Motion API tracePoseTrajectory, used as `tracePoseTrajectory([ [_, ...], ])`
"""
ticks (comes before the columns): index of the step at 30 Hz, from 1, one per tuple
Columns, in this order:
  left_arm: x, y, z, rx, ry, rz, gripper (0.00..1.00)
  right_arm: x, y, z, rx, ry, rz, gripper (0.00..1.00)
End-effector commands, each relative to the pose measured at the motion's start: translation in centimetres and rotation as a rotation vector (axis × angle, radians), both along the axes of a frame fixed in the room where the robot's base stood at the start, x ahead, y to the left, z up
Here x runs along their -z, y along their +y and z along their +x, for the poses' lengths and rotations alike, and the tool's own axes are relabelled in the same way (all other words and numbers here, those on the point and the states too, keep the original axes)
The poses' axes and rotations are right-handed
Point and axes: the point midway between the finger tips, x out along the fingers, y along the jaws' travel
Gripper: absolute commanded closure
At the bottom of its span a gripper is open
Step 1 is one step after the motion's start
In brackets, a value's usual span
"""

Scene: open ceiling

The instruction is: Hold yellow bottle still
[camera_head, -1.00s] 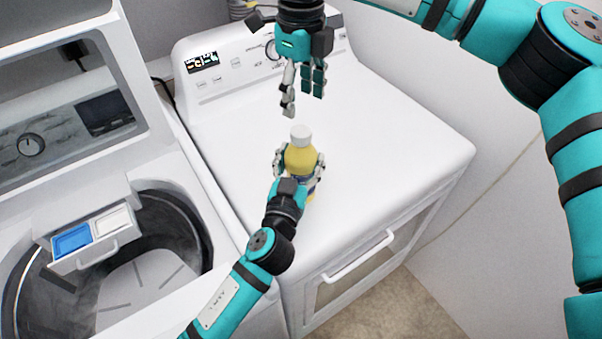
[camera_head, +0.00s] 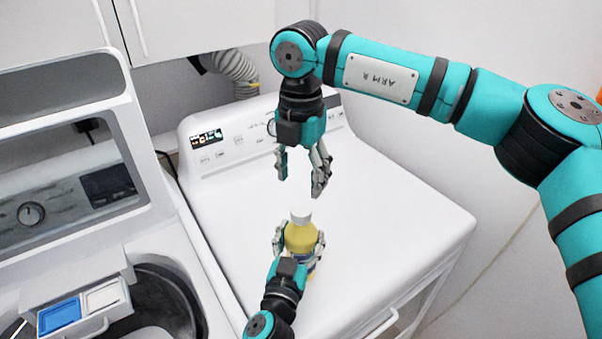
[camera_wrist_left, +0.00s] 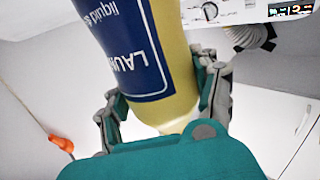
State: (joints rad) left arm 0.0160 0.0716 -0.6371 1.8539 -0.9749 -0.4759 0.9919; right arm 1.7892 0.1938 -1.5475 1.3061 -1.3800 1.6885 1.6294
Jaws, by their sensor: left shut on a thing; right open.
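The yellow bottle (camera_head: 300,237) with a white cap (camera_head: 301,216) stands upright on the white dryer top (camera_head: 380,190). My left gripper (camera_head: 299,246) is shut around its sides. In the left wrist view the bottle (camera_wrist_left: 182,70) shows a blue label with white lettering, between the fingers of my left gripper (camera_wrist_left: 165,105). My right gripper (camera_head: 304,182) is open and empty, pointing down above and behind the bottle, apart from the cap.
An open washer (camera_head: 160,300) stands at left with a detergent drawer (camera_head: 80,308) pulled out. The dryer's control panel (camera_head: 240,140) is behind my right gripper. A flexible hose (camera_head: 238,72) is at the back wall. The dryer top right of the bottle is clear.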

Motion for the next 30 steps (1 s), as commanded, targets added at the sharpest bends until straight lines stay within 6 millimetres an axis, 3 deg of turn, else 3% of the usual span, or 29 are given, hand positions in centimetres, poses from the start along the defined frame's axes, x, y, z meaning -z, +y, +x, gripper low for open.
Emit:
tracePoseTrajectory([
  [4, -0.1, 0.0, 0.0, 0.0, -0.001, 0.0, 1.0, 0.0, 0.0, 0.0, 0.259, 0.001, -0.001, 0.43],
  [10, -0.1, 0.0, 0.0, 0.0, -0.002, 0.0, 1.0, 0.0, 0.0, 0.0, 0.447, 0.001, -0.001, 0.43],
  [14, -0.1, 0.0, 0.0, 0.0, -0.002, 0.0, 1.0, 0.7, 0.0, 0.0, 0.481, 0.002, -0.001, 0.43],
  [24, -0.1, 0.0, 0.0, 0.0, -0.002, 0.0, 1.0, 5.8, -0.1, -0.1, 0.48, 0.003, -0.002, 0.43],
  [30, -0.1, 0.0, 0.0, 0.0, -0.002, 0.0, 1.0, 7.6, 0.0, 0.0, 0.479, 0.001, -0.001, 0.43],
])
